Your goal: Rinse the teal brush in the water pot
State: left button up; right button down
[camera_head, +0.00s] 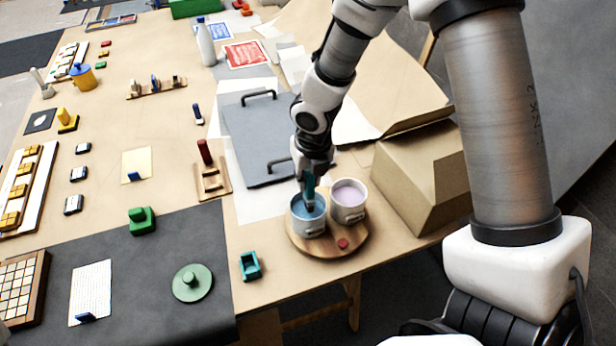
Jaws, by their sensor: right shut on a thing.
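The teal brush (309,190) is upright in my right gripper (309,178), which is shut on it. The brush's lower end is in or just over a pot of blue liquid (307,227), and its tip is hidden. This pot stands on the left of a round wooden board (318,249). A second pot with pale purple liquid (348,205) stands beside it on the right. I cannot tell from their labels which is the water pot. A teal open holder (250,266) sits on the table to the left of the board. My left gripper does not show.
A small red piece (343,244) lies on the board's front. A cardboard box (420,175) stands close on the right. A grey panel with black handles (262,140) lies behind the pots. A green round lidded piece (193,283) rests on the dark mat (150,245).

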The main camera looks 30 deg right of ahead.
jog(key=shift+a, duration=0.3)
jog(key=shift+d+f, duration=0.2)
jog(key=shift+f, duration=0.05)
jog(key=shift+a+f+b, duration=0.1)
jog(key=shift+f+b, duration=0.1)
jog(key=shift+b, duration=0.2)
jog(key=shift+s, duration=0.1)
dwell(1.2)
notch_tip(320, 180, up, 2)
jog(key=p, duration=0.3)
jog(key=shift+r, duration=0.15)
notch_tip(320, 180, up, 3)
jog(key=p, duration=0.3)
jog(key=shift+r+p, duration=0.35)
jog(key=shift+r, duration=0.5)
